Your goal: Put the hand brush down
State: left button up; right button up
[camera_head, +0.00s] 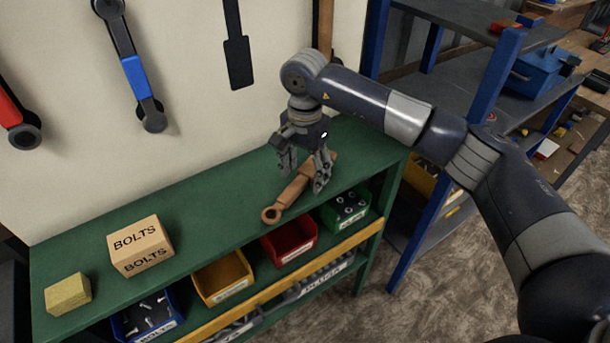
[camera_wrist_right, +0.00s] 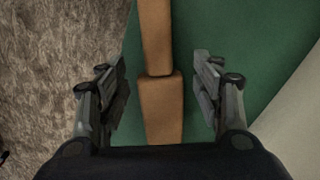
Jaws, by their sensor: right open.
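The hand brush (camera_head: 290,192), a brown wooden piece with a ring at its near end, lies on the green bench top (camera_head: 208,200). Its far part is partly hidden behind my right gripper (camera_head: 306,172). That gripper is open, pointing down, with its fingers on either side of the brush. In the right wrist view, the brown handle (camera_wrist_right: 160,100) runs between the two open fingers (camera_wrist_right: 160,98), with a gap on each side. Bristles cannot be made out. My left gripper is not in view.
A BOLTS box (camera_head: 140,246) and a yellow block (camera_head: 68,295) stand on the bench's left part. Yellow (camera_head: 223,277), red (camera_head: 289,239) and green (camera_head: 346,209) bins sit below the front edge. Tools hang on the wall behind. A blue-post shelf (camera_head: 440,165) stands at right.

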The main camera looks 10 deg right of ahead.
aim_at(305, 175)
notch_tip(305, 175, up, 10)
jog(key=b, duration=0.2)
jog(key=shift+r, duration=0.25)
jog(key=shift+s+f, duration=0.1)
